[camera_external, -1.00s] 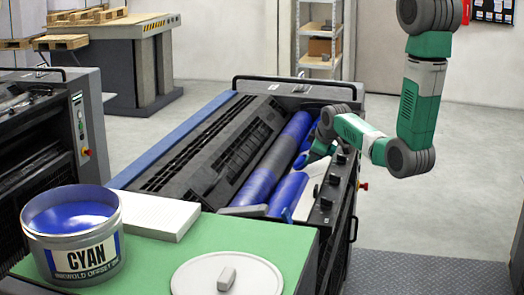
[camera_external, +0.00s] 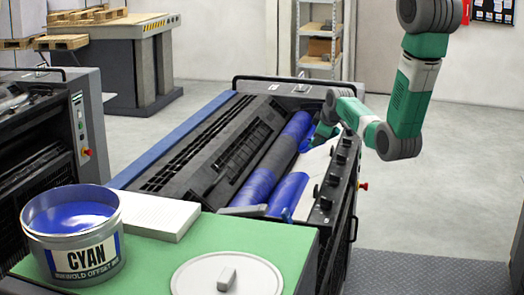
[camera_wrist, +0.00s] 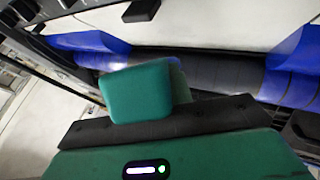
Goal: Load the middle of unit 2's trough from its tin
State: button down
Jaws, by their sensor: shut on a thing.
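The cyan tin (camera_external: 75,240) stands open on the green bench top at the near left, with blue ink inside. The trough (camera_external: 313,178) of the press unit beside it runs along the roller (camera_external: 270,165). Blue ink covers its near part (camera_external: 288,192) and shows at its far end, with a pale bare stretch between. The wrist view shows blue patches at left (camera_wrist: 90,41) and right (camera_wrist: 300,50), pale plate between. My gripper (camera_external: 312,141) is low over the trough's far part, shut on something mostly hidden. A bit of blue shows behind the green finger (camera_wrist: 140,90).
A round pale lid (camera_external: 227,276) and a white paper stack (camera_external: 160,214) lie on the green bench top. Dark knobs (camera_external: 331,180) line the trough's right side. Another unit (camera_external: 50,130) stands at left. The floor at right is clear.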

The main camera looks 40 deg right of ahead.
jog(key=w+d+b, duration=0.1)
jog(key=d, duration=0.1)
jog(key=w+d+b, duration=0.1)
jog(key=d, duration=0.1)
jog(key=w+d+b, duration=0.1)
jog(key=d, duration=0.1)
jog(key=shift+w+f, duration=0.15)
jog(key=shift+w, duration=0.25)
jog(key=shift+w+d, duration=0.15)
jog(key=shift+d, duration=0.05)
jog(key=shift+f+b, duration=1.15)
jog(key=shift+f, duration=0.3)
jog(key=shift+f+b, duration=0.4)
jog(key=shift+f, duration=0.2)
jog(key=shift+r, duration=0.1)
notch_tip(320, 180, up, 10)
jog(key=p, duration=0.9)
jog(key=shift+r, duration=0.2)
